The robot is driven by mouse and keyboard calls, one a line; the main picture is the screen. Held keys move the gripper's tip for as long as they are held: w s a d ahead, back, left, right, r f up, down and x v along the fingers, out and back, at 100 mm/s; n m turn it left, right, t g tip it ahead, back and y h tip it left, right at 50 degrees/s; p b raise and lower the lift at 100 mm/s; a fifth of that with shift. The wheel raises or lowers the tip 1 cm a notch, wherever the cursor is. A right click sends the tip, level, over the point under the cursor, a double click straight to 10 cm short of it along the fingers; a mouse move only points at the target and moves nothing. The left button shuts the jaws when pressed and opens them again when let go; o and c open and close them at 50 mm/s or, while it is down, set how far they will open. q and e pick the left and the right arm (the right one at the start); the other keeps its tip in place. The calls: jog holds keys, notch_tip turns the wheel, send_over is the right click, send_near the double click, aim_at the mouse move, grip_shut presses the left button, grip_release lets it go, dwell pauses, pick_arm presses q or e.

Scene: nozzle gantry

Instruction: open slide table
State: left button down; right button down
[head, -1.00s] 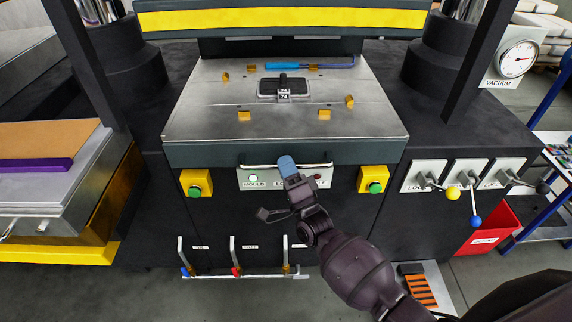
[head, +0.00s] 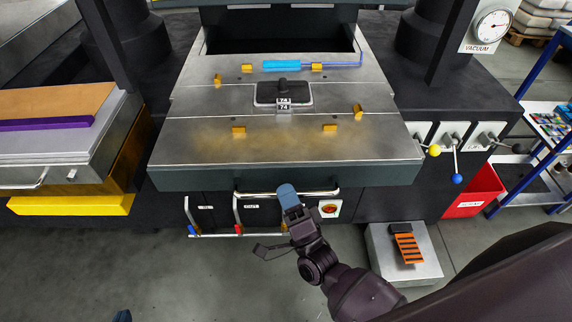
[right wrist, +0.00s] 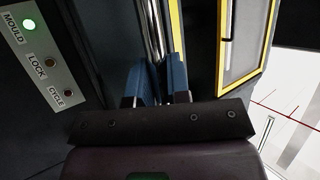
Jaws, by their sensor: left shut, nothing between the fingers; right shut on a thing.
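The slide table (head: 200,140) is a grey metal plate with a dark front edge, drawn out toward me, with a dark gap behind it. A chrome bar handle (head: 325,192) runs along its front. My right gripper (head: 287,191) is at the middle of this handle. In the right wrist view its blue fingers (right wrist: 161,80) are shut around the chrome bar (right wrist: 153,30). Only a blue tip of my left gripper (head: 122,316) shows at the bottom edge, apart from the table.
Levers (head: 456,160) and a red bin (head: 472,192) stand right. A drawer-like unit (head: 110,150) stands left.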

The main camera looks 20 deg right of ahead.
jog(key=s+a+p, duration=0.1)
jog(key=s+a, duration=0.2)
jog(key=s, duration=0.8)
jog(key=shift+s+a, duration=0.2)
jog(key=shift+s, duration=0.2)
jog(key=c, duration=1.1)
grip_release()
